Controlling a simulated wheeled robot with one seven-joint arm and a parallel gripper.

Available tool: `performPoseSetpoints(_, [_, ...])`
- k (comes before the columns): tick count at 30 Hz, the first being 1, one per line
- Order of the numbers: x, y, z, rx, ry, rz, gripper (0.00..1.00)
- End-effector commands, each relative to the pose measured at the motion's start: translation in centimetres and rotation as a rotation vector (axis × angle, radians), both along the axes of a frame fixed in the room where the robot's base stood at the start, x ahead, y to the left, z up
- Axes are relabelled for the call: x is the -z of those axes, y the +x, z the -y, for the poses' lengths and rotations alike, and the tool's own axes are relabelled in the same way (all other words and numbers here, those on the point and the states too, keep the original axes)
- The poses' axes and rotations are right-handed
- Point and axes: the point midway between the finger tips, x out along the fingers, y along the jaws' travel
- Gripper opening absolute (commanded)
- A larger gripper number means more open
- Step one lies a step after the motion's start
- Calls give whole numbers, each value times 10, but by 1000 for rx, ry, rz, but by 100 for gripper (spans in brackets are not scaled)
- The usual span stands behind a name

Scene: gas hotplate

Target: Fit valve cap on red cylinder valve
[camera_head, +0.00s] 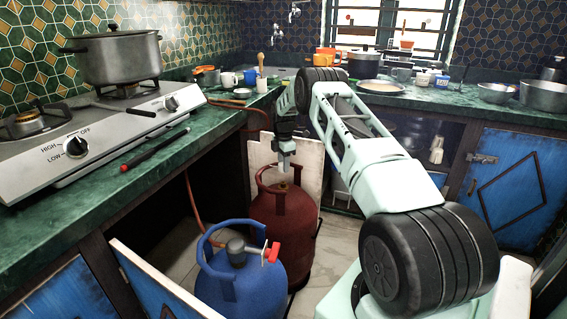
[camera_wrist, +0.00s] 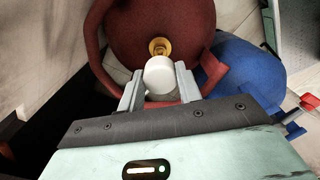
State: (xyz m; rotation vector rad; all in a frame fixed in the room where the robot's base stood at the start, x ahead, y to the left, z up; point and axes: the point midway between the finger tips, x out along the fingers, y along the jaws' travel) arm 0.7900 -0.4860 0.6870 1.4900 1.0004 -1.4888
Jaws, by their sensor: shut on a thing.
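The red cylinder (camera_head: 283,225) stands on the floor under the counter, behind the blue cylinder. Its brass valve (camera_wrist: 159,47) shows bare at the top centre in the wrist view. My gripper (camera_wrist: 159,80) is shut on the white valve cap (camera_wrist: 160,75), with one finger on each side. In the wrist view the cap lies just below the valve and overlaps its lower edge; I cannot tell whether they touch. In the head view my gripper (camera_head: 284,168) points down over the red cylinder's collar, and the cap cannot be made out there.
The blue cylinder (camera_head: 240,284) with a grey regulator and red lever stands close in front of the red one; it also shows in the wrist view (camera_wrist: 240,75). An orange hose (camera_head: 193,205) hangs beside it. Open cabinet doors (camera_head: 150,285) and the counter edge flank the space.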

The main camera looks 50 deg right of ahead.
Motion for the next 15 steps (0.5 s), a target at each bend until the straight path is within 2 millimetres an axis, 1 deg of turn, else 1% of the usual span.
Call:
performPoseSetpoints(1, [6, 0, 0, 0, 0, 0, 13])
performPoseSetpoints(15, [45, 0, 0, 1, 0, -1, 13])
